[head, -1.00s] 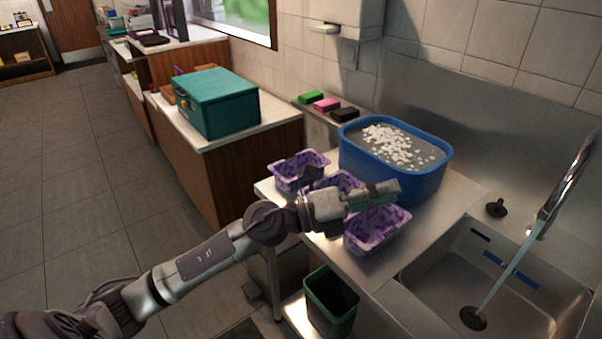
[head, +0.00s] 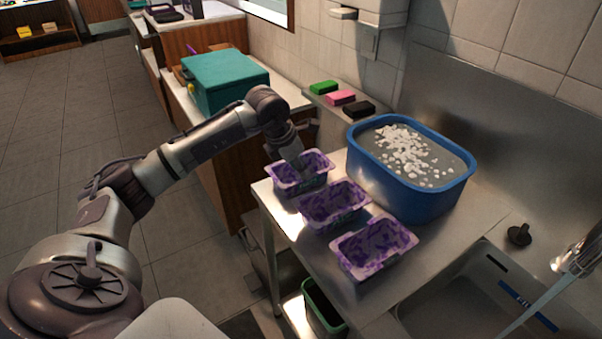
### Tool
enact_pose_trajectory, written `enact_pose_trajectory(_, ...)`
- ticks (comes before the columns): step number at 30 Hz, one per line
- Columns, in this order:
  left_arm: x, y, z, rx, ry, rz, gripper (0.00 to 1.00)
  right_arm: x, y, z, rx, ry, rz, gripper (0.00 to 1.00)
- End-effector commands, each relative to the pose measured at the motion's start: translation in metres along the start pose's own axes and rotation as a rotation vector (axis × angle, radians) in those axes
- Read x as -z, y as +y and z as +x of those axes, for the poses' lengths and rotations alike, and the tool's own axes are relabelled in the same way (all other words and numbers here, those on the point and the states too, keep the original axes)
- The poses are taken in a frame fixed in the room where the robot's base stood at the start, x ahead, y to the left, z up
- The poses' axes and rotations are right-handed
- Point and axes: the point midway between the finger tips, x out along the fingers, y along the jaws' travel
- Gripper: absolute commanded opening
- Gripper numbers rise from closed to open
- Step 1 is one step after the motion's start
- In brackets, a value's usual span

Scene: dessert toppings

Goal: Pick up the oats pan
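Three rectangular pans stained purple stand in a row on the steel counter: a far pan (head: 285,186), a middle pan (head: 340,214) and a near pan (head: 374,248). I see no oats in them and cannot tell which one is the oats pan. My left gripper (head: 300,166) points down at the far pan, with its tip at or over the pan's inside. Its fingers are small and partly hidden, so I cannot tell whether they are open or touch the pan. My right gripper is not in view.
A blue tub (head: 421,195) of water with white foam stands right behind the pans. Green, pink and black sponges (head: 341,97) lie on a ledge. A sink (head: 440,300) is at the lower right. A teal box (head: 225,80) sits on another counter. A dark bin (head: 325,308) is below.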

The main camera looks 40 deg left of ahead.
Motion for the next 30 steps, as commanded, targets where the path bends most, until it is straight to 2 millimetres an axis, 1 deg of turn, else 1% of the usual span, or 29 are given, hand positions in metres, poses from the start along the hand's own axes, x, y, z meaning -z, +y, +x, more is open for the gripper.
enact_pose_trajectory(1, 0.0, -0.001, 0.009, 0.004, 0.002, -0.001, 0.32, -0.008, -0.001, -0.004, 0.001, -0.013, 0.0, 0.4)
enact_pose_trajectory(2, -0.001, -0.001, 0.014, 0.004, 0.002, -0.001, 0.32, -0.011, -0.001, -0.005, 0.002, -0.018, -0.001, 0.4)
enact_pose_trajectory(5, -0.001, -0.001, 0.025, 0.003, 0.0, 0.001, 0.32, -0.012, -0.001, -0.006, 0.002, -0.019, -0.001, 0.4)
enact_pose_trajectory(8, 0.0, -0.001, 0.031, 0.002, 0.0, 0.0, 0.32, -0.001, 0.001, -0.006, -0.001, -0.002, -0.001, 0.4)
enact_pose_trajectory(9, 0.0, 0.0, 0.033, 0.003, 0.0, 0.0, 0.32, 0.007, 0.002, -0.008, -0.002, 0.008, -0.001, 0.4)
enact_pose_trajectory(12, -0.001, 0.002, 0.043, 0.004, 0.002, 0.0, 0.32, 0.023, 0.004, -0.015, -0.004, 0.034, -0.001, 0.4)
enact_pose_trajectory(15, -0.002, 0.005, 0.058, 0.005, 0.001, -0.002, 0.32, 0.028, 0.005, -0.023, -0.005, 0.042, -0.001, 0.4)
enact_pose_trajectory(18, -0.001, 0.006, 0.073, 0.005, 0.001, -0.001, 0.32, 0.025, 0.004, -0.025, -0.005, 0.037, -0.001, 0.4)
enact_pose_trajectory(21, -0.001, 0.006, 0.081, 0.004, -0.001, 0.0, 0.32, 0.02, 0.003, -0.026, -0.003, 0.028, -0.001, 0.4)
enact_pose_trajectory(28, -0.001, 0.006, 0.083, 0.002, -0.001, 0.001, 0.32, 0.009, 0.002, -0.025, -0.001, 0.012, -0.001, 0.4)
enact_pose_trajectory(29, -0.001, 0.006, 0.083, 0.002, -0.001, 0.001, 0.29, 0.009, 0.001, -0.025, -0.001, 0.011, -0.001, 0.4)
enact_pose_trajectory(30, -0.001, 0.006, 0.083, 0.002, -0.001, 0.001, 0.22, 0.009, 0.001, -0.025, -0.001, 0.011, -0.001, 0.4)
